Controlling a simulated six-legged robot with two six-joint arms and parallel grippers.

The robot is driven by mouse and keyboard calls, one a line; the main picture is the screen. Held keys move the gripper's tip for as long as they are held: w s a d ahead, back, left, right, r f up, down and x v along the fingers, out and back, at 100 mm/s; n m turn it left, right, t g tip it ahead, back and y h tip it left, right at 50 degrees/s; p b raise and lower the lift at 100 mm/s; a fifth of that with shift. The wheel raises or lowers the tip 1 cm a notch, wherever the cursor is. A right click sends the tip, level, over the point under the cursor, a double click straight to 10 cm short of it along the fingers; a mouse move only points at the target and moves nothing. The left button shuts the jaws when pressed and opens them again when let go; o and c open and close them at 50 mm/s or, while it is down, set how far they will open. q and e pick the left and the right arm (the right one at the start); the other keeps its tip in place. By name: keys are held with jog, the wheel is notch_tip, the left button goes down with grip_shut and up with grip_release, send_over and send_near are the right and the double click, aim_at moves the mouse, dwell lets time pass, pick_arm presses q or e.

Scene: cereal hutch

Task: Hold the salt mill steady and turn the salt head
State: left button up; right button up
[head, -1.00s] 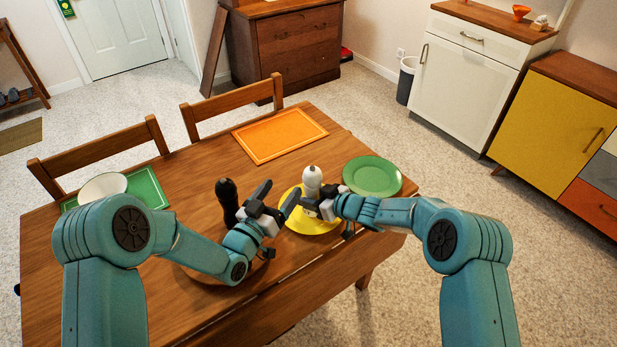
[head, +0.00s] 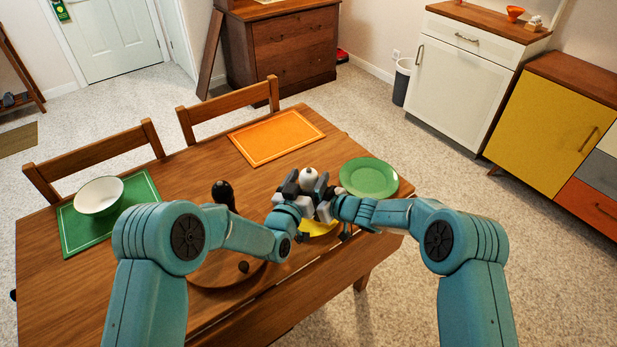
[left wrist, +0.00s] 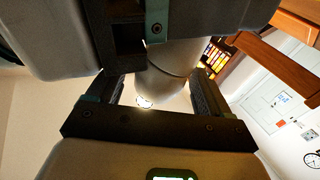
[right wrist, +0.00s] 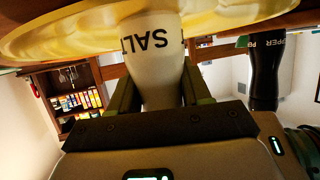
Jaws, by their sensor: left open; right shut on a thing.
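The white salt mill (head: 308,176) stands upright over the yellow plate (head: 319,229); only its rounded top shows clearly in the head view. In the right wrist view, the salt mill (right wrist: 151,42) shows its SALT lettering, and my right gripper (right wrist: 153,95) is shut on its body. My left gripper (head: 306,187) is open, with one finger on each side of the salt head. In the left wrist view, the pale salt head (left wrist: 160,86) lies between the spread fingers, with gaps visible. The mill's base is hidden in the head view.
A black pepper mill (head: 223,193) stands to the left, behind my left arm. A green plate (head: 368,178) is close on the right. An orange placemat (head: 277,137) lies behind, and a white bowl (head: 99,196) sits on a green placemat (head: 76,234) at left.

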pick_arm(q)
jog(key=shift+w+d, duration=0.15)
jog(key=shift+w, duration=0.15)
jog(key=c, duration=1)
jog(key=shift+m+h, duration=0.3)
jog(key=shift+h, duration=0.1)
jog(key=m+g+h, duration=0.1)
jog(key=h, duration=0.1)
jog(key=m+g+h, duration=0.1)
jog(key=m+h, duration=0.1)
jog(key=shift+w+r+g, duration=0.1)
jog(key=shift+g, duration=0.3)
jog(key=shift+m+g+h, duration=1.2)
jog(key=shift+g+h, duration=0.1)
jog(key=shift+h, duration=0.1)
jog(key=shift+g, duration=0.3)
jog(key=shift+d, duration=0.1)
